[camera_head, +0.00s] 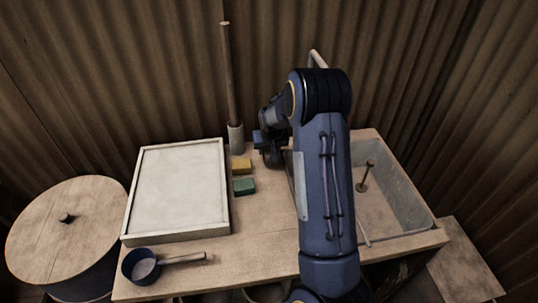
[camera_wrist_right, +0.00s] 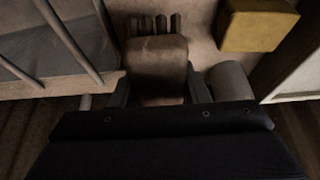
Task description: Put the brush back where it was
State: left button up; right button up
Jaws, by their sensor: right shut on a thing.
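In the right wrist view the brush (camera_wrist_right: 158,65) shows as a rounded brown block with several short bristle tufts at its far end. My right gripper (camera_wrist_right: 160,92) is shut on it, one finger on each side. The bristle end is over or on the wooden table top; I cannot tell whether it touches. In the head view my right gripper (camera_head: 268,150) is at the back of the table, just right of the yellow block (camera_head: 241,166) and the grey cylindrical holder (camera_head: 235,138). There the brush is hidden by my arm. My left gripper is not in view.
A long wooden stick (camera_head: 228,80) stands in the holder. A framed white board (camera_head: 180,185) lies left, a green block (camera_head: 244,187) beside it, a dark ladle (camera_head: 143,266) in front. A grey basin (camera_head: 405,190) is right, a lidded round drum (camera_head: 68,230) far left.

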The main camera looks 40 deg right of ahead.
notch_tip(320, 180, down, 4)
jog(key=shift+w+d+r, duration=0.1)
jog(key=shift+w+r, duration=0.05)
jog(key=shift+r, duration=0.1)
jog(key=shift+f, duration=0.1)
jog(key=o, duration=1)
